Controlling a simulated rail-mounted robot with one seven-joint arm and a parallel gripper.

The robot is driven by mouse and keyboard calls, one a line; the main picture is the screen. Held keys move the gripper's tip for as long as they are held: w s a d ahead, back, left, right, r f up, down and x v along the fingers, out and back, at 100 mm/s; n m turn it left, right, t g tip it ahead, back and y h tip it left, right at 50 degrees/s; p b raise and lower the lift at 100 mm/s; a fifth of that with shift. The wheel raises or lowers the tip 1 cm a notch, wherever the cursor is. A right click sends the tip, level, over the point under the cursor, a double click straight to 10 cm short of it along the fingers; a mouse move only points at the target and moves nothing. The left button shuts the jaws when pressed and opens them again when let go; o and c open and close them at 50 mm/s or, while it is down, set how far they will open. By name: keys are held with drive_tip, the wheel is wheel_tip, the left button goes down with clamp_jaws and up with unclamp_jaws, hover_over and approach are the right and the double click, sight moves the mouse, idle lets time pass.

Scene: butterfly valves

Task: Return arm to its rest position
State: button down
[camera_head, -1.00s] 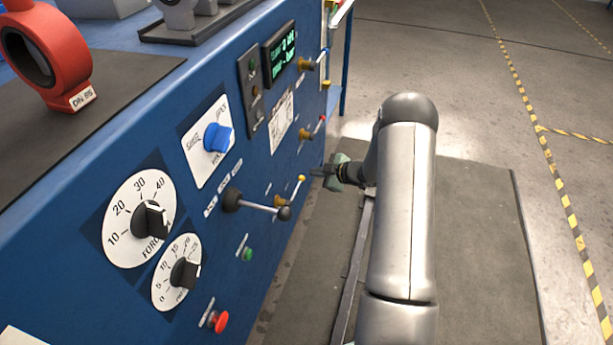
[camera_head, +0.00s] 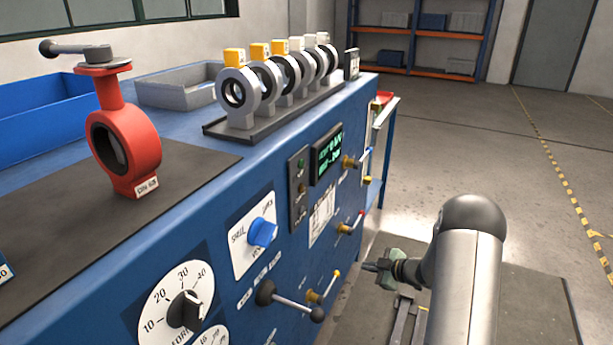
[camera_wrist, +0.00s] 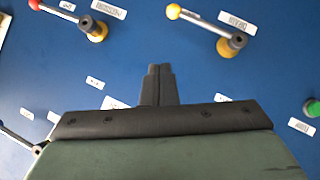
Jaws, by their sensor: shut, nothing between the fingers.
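My gripper (camera_head: 372,267) is at the right of the blue control panel (camera_head: 228,290) in the head view, held out in front of the panel and apart from it. In the wrist view my gripper (camera_wrist: 159,70) shows its two dark fingers together, with nothing between them. They point toward the blue panel face, where a yellow-knobbed lever (camera_wrist: 205,25) and a red-knobbed lever (camera_wrist: 70,15) show above the fingers. My silver arm (camera_head: 465,270) is bent at the right of the head view.
A red butterfly valve (camera_head: 125,145) stands on the bench top, and several grey valves (camera_head: 240,98) stand in a row on a dark rack. A black-knobbed lever (camera_head: 290,300) sticks out of the panel left of my gripper. Open floor (camera_head: 480,150) lies behind and to the right.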

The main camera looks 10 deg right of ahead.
drive_tip(key=s+a+r+m+h+p, duration=0.1)
drive_tip(key=s+r+m+h+p, duration=0.2)
drive_tip(key=r, duration=0.8)
drive_tip(key=s+a+r+m+h+p, duration=0.1)
drive_tip(key=r+m+h+p, duration=0.35)
drive_tip(key=r, duration=0.65)
drive_tip(key=s+a+r+m+g+p, duration=0.2)
drive_tip(key=s+a+r+g, duration=0.1)
drive_tip(key=s, duration=0.8)
drive_tip(key=s+a+r+m+g+p, duration=0.2)
drive_tip(key=s+a+r, duration=0.3)
drive_tip(key=s, duration=0.6)
drive_tip(key=s+a+r+m+g+p, duration=0.2)
drive_tip(key=s+a, duration=0.5)
drive_tip(key=s, duration=0.4)
wheel_tip(320, 180, up, 2)
drive_tip(key=shift+s+r+g+y+p, duration=0.15)
drive_tip(key=shift+g+y+p, duration=0.3)
drive_tip(key=shift+g, duration=0.75)
drive_tip(key=shift+d, duration=0.1)
